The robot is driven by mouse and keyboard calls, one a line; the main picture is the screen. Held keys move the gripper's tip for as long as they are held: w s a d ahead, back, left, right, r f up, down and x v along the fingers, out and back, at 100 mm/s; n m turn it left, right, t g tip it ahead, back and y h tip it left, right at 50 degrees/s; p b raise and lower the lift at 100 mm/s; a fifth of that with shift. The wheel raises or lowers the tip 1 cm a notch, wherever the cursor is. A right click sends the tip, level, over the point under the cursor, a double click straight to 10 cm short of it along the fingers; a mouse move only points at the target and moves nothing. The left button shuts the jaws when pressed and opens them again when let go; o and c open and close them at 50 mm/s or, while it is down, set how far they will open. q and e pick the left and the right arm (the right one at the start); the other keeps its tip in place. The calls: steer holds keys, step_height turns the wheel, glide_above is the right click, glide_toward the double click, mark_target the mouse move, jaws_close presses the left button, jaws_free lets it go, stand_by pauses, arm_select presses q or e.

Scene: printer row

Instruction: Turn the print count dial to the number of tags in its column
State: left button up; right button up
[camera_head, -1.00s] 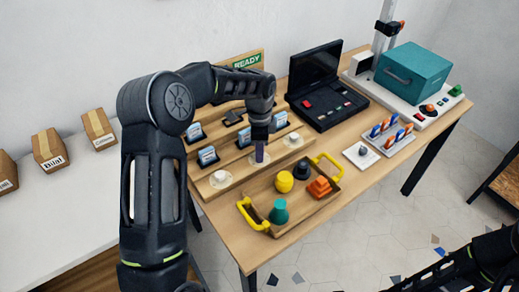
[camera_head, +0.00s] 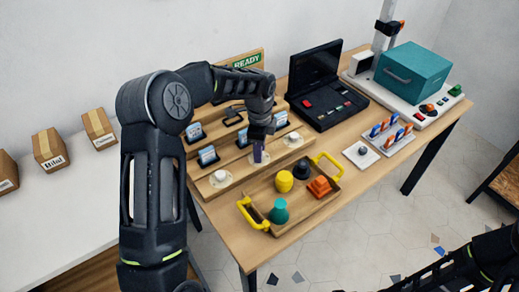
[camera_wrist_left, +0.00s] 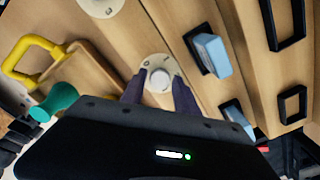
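The print count dial (camera_wrist_left: 159,80) is a white round knob on a pale disc, set in the front strip of the wooden rack (camera_head: 238,183). My left gripper (camera_head: 260,158) is down at the dial. The column running back from this dial holds a blue tag (camera_wrist_left: 210,52), then an empty black holder (camera_wrist_left: 285,20). In the head view the gripper hides this dial. My right gripper is out of view; only part of its arm shows lower right.
Other dials sit left (camera_head: 220,176) and right (camera_head: 293,138). A tray (camera_head: 290,225) with yellow handles, holding coloured pieces, stands in front. A black laptop-like case (camera_head: 325,90) and a teal box (camera_head: 413,72) stand to the right. More blue tags stand in the side columns.

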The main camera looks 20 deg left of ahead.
arm_select(q)
steer(key=shift+o, duration=1.2)
step_height(320, 180, up, 8)
steer(key=shift+f+b, duration=0.1)
steer(key=shift+b, duration=0.2)
steer(key=shift+s+f, duration=0.1)
